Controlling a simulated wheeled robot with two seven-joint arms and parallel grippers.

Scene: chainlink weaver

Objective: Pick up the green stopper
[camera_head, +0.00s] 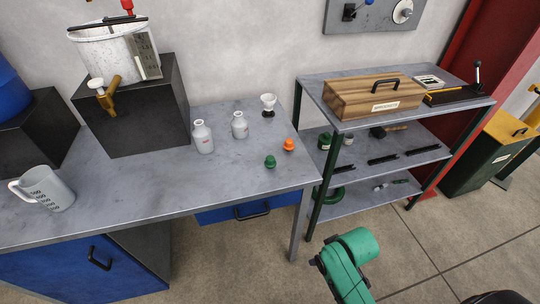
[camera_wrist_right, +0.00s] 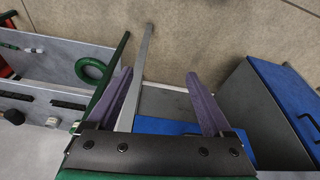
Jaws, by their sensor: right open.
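The green stopper (camera_head: 270,161) sits on the grey workbench (camera_head: 225,178) near its right front corner, seen in the head view. The orange stopper (camera_head: 289,145) is just behind it and to the right. I cannot make out the green stopper in the right wrist view. There my right gripper (camera_wrist_right: 157,75) is open, with two purple-grey fingers apart and nothing between them. In the head view a green link of my arm shows at the bottom right, but no gripper is visible. My left gripper is in neither view.
Two white bottles (camera_head: 203,138) (camera_head: 239,126) and a white funnel (camera_head: 268,103) stand behind the stoppers. A jug (camera_head: 45,190) stands at the left. A metal shelf (camera_head: 385,125) with a wooden box (camera_head: 372,97) adjoins the bench. A green ring (camera_wrist_right: 91,70) shows in the wrist view.

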